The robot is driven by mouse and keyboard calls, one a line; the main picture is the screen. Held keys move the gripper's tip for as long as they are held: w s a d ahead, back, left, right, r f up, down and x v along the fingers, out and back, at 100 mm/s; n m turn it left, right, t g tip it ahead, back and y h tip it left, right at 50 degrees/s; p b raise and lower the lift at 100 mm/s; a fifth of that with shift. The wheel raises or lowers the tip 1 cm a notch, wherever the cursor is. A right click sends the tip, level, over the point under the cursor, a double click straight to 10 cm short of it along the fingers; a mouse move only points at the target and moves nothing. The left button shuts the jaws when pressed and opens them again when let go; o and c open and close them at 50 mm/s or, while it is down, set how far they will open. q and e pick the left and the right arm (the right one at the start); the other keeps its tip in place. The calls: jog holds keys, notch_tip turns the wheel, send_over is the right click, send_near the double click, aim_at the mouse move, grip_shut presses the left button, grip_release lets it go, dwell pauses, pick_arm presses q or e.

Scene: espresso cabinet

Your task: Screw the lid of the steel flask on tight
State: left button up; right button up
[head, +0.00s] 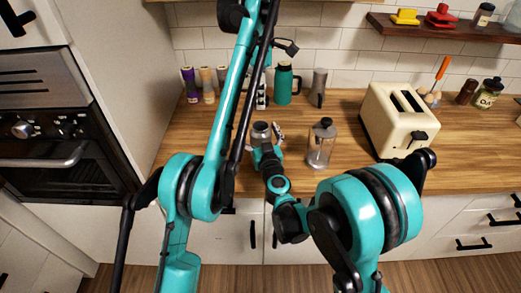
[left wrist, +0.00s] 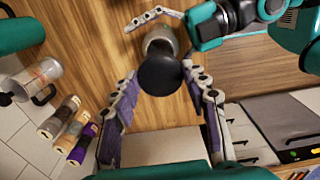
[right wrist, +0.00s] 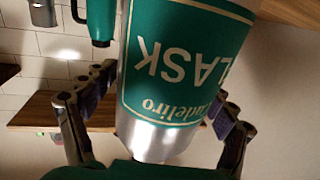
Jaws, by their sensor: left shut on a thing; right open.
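The steel flask (head: 262,130) stands upright on the wooden counter, its grey top showing in the head view. In the right wrist view its green label (right wrist: 185,60) appears upside down. My right gripper (right wrist: 162,85) is open, with a finger on each side of the flask. In the left wrist view, my left gripper (left wrist: 160,78) is shut on the round black lid (left wrist: 158,74). The lid appears above the flask (left wrist: 160,40), partly covering it. In the head view my left gripper (head: 262,98) is just above and behind the flask, and the lid is hidden there.
A French press (head: 321,145) stands right of the flask, with a cream toaster (head: 400,120) beyond. A teal bottle (head: 284,86), a grey container (head: 318,86) and several small jars (head: 207,85) stand along the back wall. The counter at left front is clear.

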jog(key=c, duration=1.9)
grip_shut()
